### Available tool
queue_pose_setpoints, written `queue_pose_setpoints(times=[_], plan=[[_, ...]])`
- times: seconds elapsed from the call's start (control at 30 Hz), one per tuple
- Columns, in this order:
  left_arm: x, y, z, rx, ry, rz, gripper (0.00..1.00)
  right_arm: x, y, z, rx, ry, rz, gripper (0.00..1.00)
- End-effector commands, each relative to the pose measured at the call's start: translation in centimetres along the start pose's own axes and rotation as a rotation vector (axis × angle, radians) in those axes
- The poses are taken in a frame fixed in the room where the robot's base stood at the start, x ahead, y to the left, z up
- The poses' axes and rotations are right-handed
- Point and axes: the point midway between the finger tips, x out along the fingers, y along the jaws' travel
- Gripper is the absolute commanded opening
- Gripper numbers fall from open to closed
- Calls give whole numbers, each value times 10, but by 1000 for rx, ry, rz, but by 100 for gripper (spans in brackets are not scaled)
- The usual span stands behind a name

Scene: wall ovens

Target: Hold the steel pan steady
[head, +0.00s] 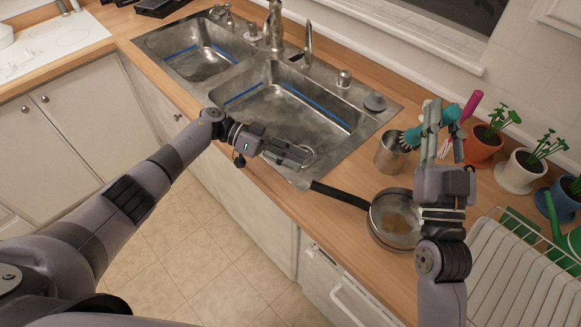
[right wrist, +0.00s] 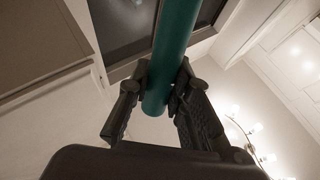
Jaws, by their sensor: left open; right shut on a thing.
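The steel pan (head: 401,232) sits on the wooden counter right of the sink, with a brownish patch inside. Its black handle (head: 340,194) points left toward the sink's front corner. My left gripper (head: 304,157) is open and empty over the sink's front edge, just beyond the handle's end and apart from it. My right gripper (head: 435,131) is above and behind the pan, shut on a teal brush (head: 413,137). The brush's teal handle (right wrist: 174,50) stands between the fingers in the right wrist view. My right wrist hides the pan's right side.
A steel cup (head: 390,155) stands behind the pan. Potted plants, an orange pot (head: 482,146) and a white pot (head: 519,172), line the back right. A white dish rack (head: 500,270) is right of the pan. The double sink (head: 290,115) is empty.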

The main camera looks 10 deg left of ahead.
Motion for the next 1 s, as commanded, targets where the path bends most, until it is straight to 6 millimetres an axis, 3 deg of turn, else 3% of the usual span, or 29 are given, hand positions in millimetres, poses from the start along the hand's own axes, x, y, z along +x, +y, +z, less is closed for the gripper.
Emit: queue_pose_setpoints(times=[0.1, 0.27, 0.7, 1.0], plan=[[5, 10, 14, -37, -116, 47, 44, 0, 0, 0, 0, 1, 0, 0], [15, 15, 22, -55, -162, 65, 44, 0, 0, 0, 0, 1, 0, 0], [92, 20, 33, -55, -156, 64, 44, 0, 0, 0, 0, 1, 0, 0], [122, 22, 38, -55, -155, 62, 44, 0, 0, 0, 0, 1, 0, 0]])
